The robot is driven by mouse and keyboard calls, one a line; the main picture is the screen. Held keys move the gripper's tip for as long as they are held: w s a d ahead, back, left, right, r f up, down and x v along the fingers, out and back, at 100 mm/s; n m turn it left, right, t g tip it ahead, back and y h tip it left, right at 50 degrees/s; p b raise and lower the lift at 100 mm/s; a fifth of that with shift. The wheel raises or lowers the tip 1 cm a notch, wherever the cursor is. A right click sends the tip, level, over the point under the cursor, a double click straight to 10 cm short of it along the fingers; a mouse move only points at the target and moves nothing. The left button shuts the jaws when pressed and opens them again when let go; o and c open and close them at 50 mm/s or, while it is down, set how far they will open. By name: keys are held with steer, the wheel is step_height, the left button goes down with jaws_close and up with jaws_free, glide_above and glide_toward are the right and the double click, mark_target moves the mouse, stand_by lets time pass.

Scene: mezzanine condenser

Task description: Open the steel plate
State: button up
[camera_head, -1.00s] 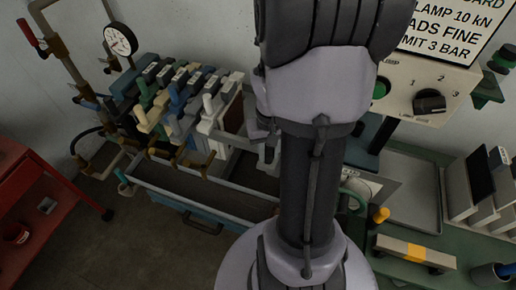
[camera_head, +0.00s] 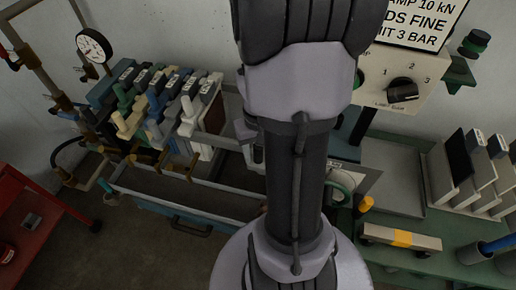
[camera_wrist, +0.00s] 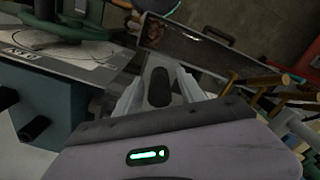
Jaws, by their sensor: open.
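A row of upright plates with coloured handles hangs over a long trough (camera_head: 205,190) in the head view. The rightmost plate (camera_head: 209,98) has a brown face and a pale frame; I cannot tell for sure which plate is the steel one. My arm covers the space to the right of the row. In the wrist view my gripper (camera_wrist: 160,66) is open, its pale fingers spread apart. A dark rounded piece shows between the fingers; I cannot tell whether it is a handle or part of my gripper. I see nothing clearly clamped.
A control box with a black knob (camera_head: 402,90) is on the wall at right. A red cart (camera_head: 40,225) stands at left, beside open floor.

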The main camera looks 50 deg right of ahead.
step_height(320, 180, up, 17)
steer(key=p, duration=0.4)
steer(key=shift+r, duration=0.2)
